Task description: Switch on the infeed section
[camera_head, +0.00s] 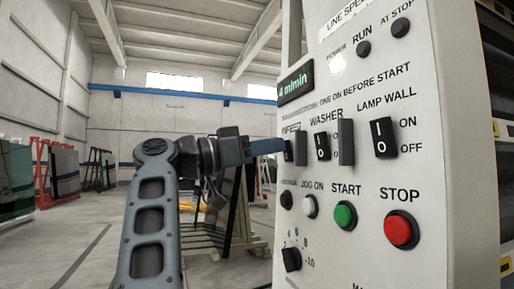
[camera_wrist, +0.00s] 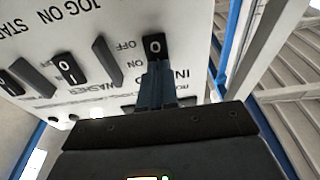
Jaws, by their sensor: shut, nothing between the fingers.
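The control panel (camera_head: 361,190) fills the right of the head view. The infeed switch (camera_head: 288,150) is a black rocker at the panel's left edge, under a partly hidden label. My gripper (camera_head: 278,146) is shut and empty, its blue fingertips at this switch from the left. In the wrist view, which shows the panel upside down, the infeed rocker (camera_wrist: 154,46) shows its O half. The shut fingers (camera_wrist: 156,72) cover the other half and part of the label. I cannot tell whether they press on it or which way the rocker is tipped.
The washer switch (camera_head: 321,147) and lamp wall switch (camera_head: 384,138) sit to the right, with upright black guards between rockers. Below are the green start button (camera_head: 345,215) and red stop button (camera_head: 401,230). A wooden-slatted rack (camera_head: 222,236) stands behind my arm.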

